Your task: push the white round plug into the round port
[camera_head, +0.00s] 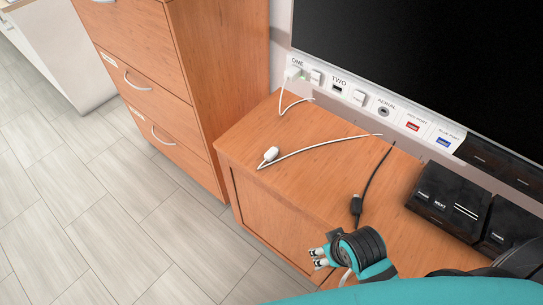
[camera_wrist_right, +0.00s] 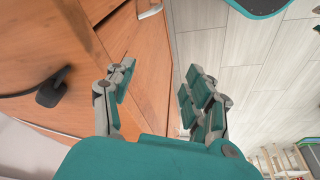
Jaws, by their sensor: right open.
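The white plug (camera_head: 270,155) lies on the wooden cabinet top, on the end of a white cable. The round port (camera_head: 384,111), labelled AERIAL, is in the white wall strip below the screen, with nothing in it. My right gripper (camera_head: 319,257) is at the cabinet's front edge, in front of and apart from the white plug. It is open and empty. In the right wrist view its spread fingers (camera_wrist_right: 158,92) show between the cabinet's wooden surfaces and the floor. The white plug does not show clearly there. My left gripper is not in view.
A black plug (camera_head: 356,204) on a black cable lies near my right gripper. A white plug (camera_head: 292,72) sits at ONE. Red (camera_head: 413,126) and blue (camera_head: 444,141) ports are further right. Black boxes (camera_head: 451,199) stand right. A tall drawer cabinet (camera_head: 180,90) stands left.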

